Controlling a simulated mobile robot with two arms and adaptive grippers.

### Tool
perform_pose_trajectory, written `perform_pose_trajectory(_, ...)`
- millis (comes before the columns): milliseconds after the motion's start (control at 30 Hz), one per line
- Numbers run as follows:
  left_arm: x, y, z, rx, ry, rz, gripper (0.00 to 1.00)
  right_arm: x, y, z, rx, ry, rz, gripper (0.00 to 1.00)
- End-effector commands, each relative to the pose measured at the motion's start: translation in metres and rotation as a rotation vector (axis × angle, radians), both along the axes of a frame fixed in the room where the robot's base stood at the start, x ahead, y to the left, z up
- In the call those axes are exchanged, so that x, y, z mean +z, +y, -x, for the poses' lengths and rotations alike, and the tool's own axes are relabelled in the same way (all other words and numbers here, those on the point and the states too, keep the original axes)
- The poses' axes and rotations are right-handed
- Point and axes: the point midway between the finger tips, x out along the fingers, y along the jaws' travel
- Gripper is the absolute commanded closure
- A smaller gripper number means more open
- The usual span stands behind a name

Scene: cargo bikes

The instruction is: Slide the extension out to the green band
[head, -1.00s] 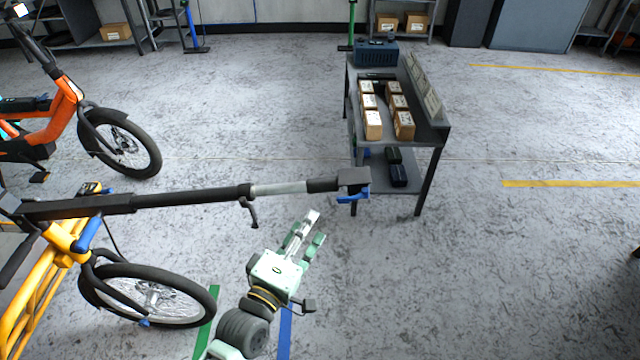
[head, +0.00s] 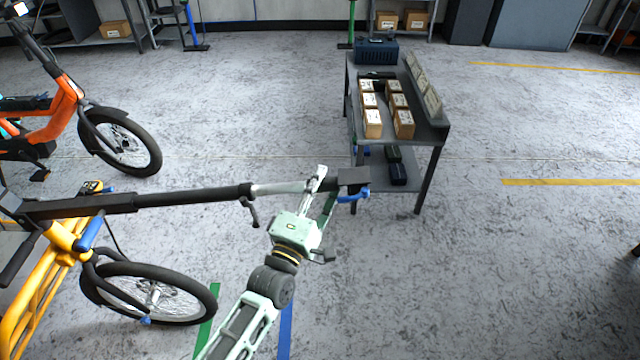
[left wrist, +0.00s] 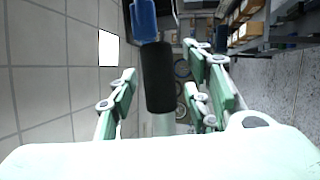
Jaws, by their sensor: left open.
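The extension is a long horizontal boom off the yellow bike's stand, with a thick black tube (head: 80,207), a thinner black tube (head: 190,196) and a silver inner section (head: 270,188). My left gripper (head: 323,190) is open at the outer end of the boom. In the left wrist view its green fingers (left wrist: 165,95) stand on either side of the black end sleeve (left wrist: 158,75); contact cannot be told. A green band (head: 207,318) lies on the floor. My right gripper is out of view.
A blue band (head: 285,330) lies on the floor right of the green one. The yellow bike (head: 35,285) stands at lower left, an orange bike (head: 60,115) behind it. A grey cart (head: 440,133) with boxes stands just beyond the boom's end. Floor to the right is clear.

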Motion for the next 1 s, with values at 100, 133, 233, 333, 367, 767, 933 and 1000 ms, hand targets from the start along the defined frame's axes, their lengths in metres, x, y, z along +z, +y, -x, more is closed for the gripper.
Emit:
perform_pose_trajectory(100,0.0002,-0.0005,-0.0014,0.000,0.001,0.000,0.55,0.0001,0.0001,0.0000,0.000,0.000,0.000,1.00)
perform_pose_trajectory(133,0.0000,-0.0005,-0.0014,0.000,0.001,0.000,0.55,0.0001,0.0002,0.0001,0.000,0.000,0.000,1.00)
perform_pose_trajectory(233,0.0001,-0.0004,-0.0012,0.000,0.000,0.000,0.55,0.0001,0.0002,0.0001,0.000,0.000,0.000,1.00)
perform_pose_trajectory(333,0.0001,-0.0003,-0.0011,0.000,0.000,-0.001,0.63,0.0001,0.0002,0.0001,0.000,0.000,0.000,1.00)
perform_pose_trajectory(367,0.0001,-0.0002,-0.0011,0.000,0.000,-0.001,0.66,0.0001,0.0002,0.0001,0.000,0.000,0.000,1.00)
perform_pose_trajectory(767,0.0000,-0.0002,-0.0009,0.000,0.001,0.000,1.00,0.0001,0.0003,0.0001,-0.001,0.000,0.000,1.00)
perform_pose_trajectory(933,-0.0001,-0.0003,-0.0009,0.000,0.001,0.000,1.00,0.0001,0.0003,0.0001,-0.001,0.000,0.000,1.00)
perform_pose_trajectory(1000,-0.0002,-0.0002,-0.0009,0.000,0.001,0.000,1.00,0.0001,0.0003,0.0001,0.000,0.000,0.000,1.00)
